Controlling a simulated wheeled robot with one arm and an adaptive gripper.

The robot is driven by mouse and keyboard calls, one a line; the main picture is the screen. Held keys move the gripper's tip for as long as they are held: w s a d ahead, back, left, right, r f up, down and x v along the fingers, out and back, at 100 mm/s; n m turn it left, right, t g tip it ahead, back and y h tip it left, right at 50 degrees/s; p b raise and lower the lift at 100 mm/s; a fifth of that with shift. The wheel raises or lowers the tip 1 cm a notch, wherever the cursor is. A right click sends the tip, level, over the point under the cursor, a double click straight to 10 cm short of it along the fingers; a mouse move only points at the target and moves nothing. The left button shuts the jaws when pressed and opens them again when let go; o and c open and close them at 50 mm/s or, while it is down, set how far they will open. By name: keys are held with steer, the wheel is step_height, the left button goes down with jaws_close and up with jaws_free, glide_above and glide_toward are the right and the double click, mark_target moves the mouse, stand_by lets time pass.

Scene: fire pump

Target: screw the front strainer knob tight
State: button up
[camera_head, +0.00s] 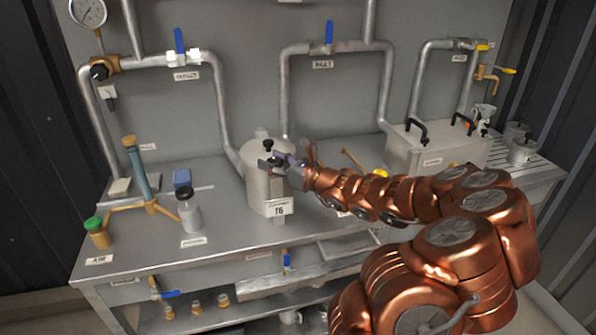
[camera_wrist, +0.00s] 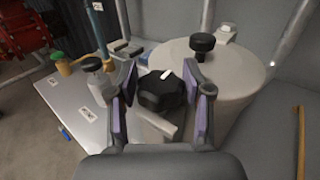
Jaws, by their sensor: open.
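The strainer (camera_head: 262,192) is a grey cylindrical pot with a flat lid, standing on the bench and labelled at its front. The front strainer knob (camera_wrist: 160,92) is black and faceted with a white mark on top. It sits on a bracket at the pot's rim in the wrist view. My gripper (camera_wrist: 162,96) is open, with one purple-padded finger on each side of this knob. I see gaps between pads and knob. In the head view my gripper (camera_head: 276,164) is at the pot's upper front and largely hides this knob. A second black knob (camera_wrist: 202,44) stands farther back on the lid.
A black-capped bottle (camera_head: 189,212), a blue block (camera_head: 182,178) and a green-capped jar (camera_head: 96,232) stand to the left. Grey pipes with blue-handled valves (camera_head: 179,41) run behind. A lidded grey box (camera_head: 434,150) stands right.

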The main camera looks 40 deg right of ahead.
steer(key=v, duration=1)
steer(key=shift+s, duration=0.1)
stand_by(0.6)
